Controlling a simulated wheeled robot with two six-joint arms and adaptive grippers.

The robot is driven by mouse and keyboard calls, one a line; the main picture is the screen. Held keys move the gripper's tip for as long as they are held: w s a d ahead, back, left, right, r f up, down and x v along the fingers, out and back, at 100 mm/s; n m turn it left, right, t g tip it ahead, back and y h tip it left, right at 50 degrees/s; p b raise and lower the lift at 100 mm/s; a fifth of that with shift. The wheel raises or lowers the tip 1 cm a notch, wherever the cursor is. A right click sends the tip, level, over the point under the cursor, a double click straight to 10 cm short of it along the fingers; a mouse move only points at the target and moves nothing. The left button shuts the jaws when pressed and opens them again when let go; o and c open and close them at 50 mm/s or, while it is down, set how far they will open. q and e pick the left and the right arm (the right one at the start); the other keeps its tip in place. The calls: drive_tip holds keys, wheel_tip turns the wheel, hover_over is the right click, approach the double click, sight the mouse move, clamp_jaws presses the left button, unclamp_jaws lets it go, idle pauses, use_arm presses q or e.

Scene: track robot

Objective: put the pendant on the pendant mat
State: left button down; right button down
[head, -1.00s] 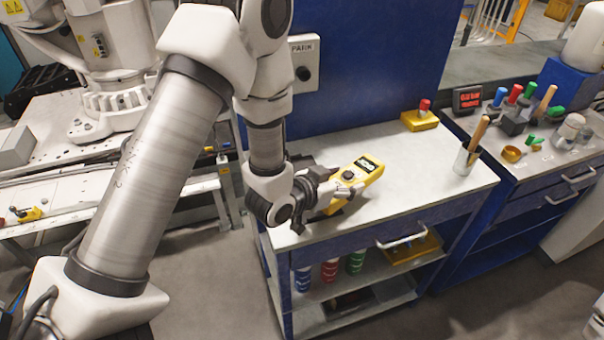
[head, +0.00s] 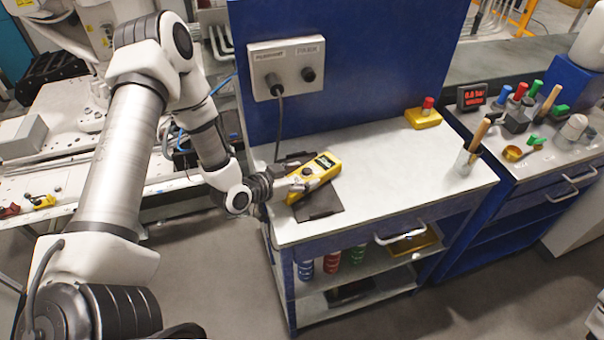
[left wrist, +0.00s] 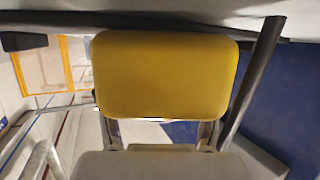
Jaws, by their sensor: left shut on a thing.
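The yellow pendant (head: 322,174), with a dark display and a black knob, is over the dark pendant mat (head: 322,205) on the white cabinet top. The mat shows at its near and far sides; whether the pendant touches it I cannot tell. My left gripper (head: 301,183) comes in from the left and is shut on the pendant. In the left wrist view the pendant (left wrist: 165,75) shows as a plain yellow face filling the middle. My right gripper is not in view.
A grey socket box (head: 288,68) is on the blue panel, with a dark cable (head: 279,125) hanging toward the cabinet top. A yellow box with a red button (head: 423,116) and a cup with a wooden handle (head: 466,160) stand further right. The cabinet top (head: 395,170) between is clear.

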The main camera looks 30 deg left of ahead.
use_arm(q)
drive_tip(key=shift+s+f, duration=0.1)
drive_tip(key=shift+c, duration=1.4)
unclamp_jaws()
drive_tip(key=shift+o, duration=0.3)
